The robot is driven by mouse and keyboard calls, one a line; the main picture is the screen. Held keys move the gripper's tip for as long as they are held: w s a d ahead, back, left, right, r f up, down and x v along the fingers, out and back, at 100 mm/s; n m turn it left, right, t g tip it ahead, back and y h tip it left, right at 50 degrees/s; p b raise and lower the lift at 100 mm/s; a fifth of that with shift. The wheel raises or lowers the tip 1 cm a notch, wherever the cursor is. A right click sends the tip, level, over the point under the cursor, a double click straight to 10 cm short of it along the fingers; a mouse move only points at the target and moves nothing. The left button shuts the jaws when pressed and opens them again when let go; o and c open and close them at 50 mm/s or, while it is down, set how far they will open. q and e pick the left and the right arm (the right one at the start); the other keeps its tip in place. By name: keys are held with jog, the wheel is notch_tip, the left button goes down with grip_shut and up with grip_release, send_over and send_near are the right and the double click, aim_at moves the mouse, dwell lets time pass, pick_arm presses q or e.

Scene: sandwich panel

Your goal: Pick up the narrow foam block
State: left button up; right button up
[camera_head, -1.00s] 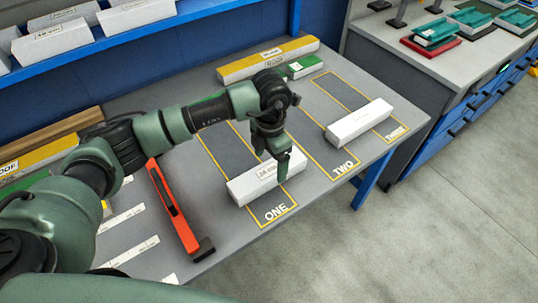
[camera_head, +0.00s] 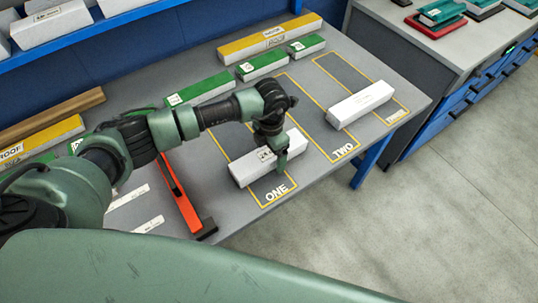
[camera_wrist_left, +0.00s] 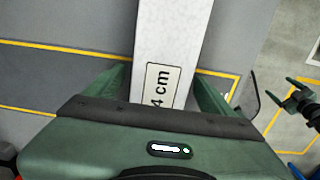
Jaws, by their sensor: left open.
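A white foam block with a length label (camera_head: 250,172) lies across the strip marked ONE on the grey table. My left gripper (camera_head: 281,160) is open at its right part, pointing down. In the left wrist view its fingers (camera_wrist_left: 163,88) stand on either side of the white block (camera_wrist_left: 172,35), whose label ends in "4 cm". I cannot tell whether the fingers touch it. A second white block (camera_head: 360,105) lies across the strip marked THREE. I cannot tell which is narrower.
An orange-red tool (camera_head: 180,195) lies left of strip ONE. Green blocks (camera_head: 262,65) and a yellow-sided block (camera_head: 270,38) lie at the table's back. A blue shelf (camera_head: 110,28) holds more white blocks.

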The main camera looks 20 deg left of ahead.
pick_arm(q)
jog(key=c, duration=1.4)
jog(key=shift+r, duration=0.15)
jog(key=shift+c, duration=0.4)
